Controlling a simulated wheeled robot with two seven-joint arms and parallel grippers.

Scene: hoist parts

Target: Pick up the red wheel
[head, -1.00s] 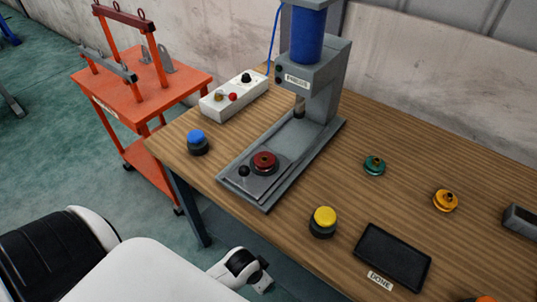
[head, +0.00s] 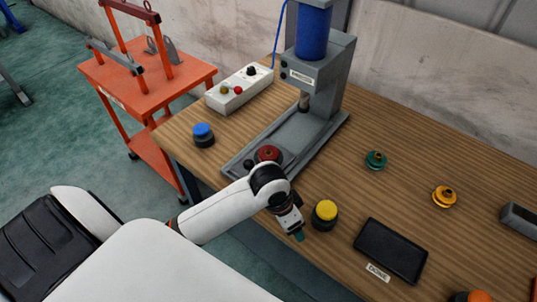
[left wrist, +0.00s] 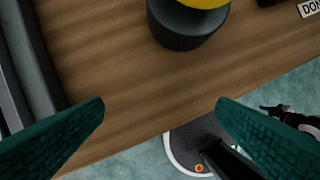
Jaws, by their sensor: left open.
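The red wheel (head: 268,153) sits on the sliding plate at the front of the grey press (head: 318,124). My left forearm passes just in front of it and the plate is partly hidden. My left gripper (head: 298,234) is at the table's front edge, to the right of and nearer than the red wheel, beside the yellow-topped button. In the left wrist view its two green fingers (left wrist: 161,106) are wide apart with nothing between them, over the table's edge. The red wheel is not seen in that view. My right gripper is not in view.
The yellow-topped button (head: 325,212) stands close to my left gripper. A black tray (head: 391,251) marked DONE lies to its right. A green wheel (head: 376,160) and an orange-yellow wheel (head: 444,196) lie farther back. A blue button (head: 203,134) and a white control box (head: 240,88) stand left.

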